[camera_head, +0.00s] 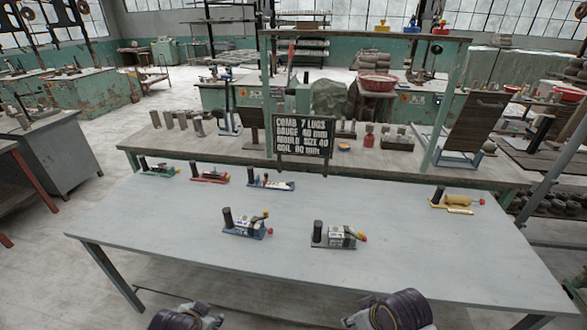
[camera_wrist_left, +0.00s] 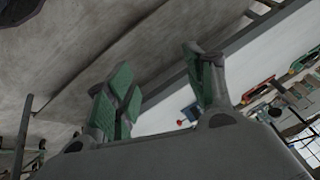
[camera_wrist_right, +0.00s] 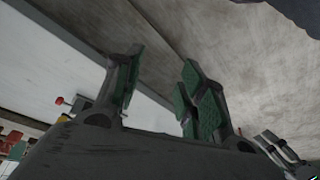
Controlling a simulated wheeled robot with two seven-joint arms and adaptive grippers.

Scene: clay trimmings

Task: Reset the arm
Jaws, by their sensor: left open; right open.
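My left arm (camera_head: 185,317) and my right arm (camera_head: 395,312) show only in part at the bottom edge of the head view, in front of the table. Their fingers are not seen there. In the left wrist view my left gripper (camera_wrist_left: 165,95) has its green-padded fingers spread apart with nothing between them. In the right wrist view my right gripper (camera_wrist_right: 160,95) is likewise spread and empty. Both grippers are off the front side of the grey table (camera_head: 150,235), apart from everything on it.
A sign (camera_head: 303,137) stands behind. The table's front part is clear.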

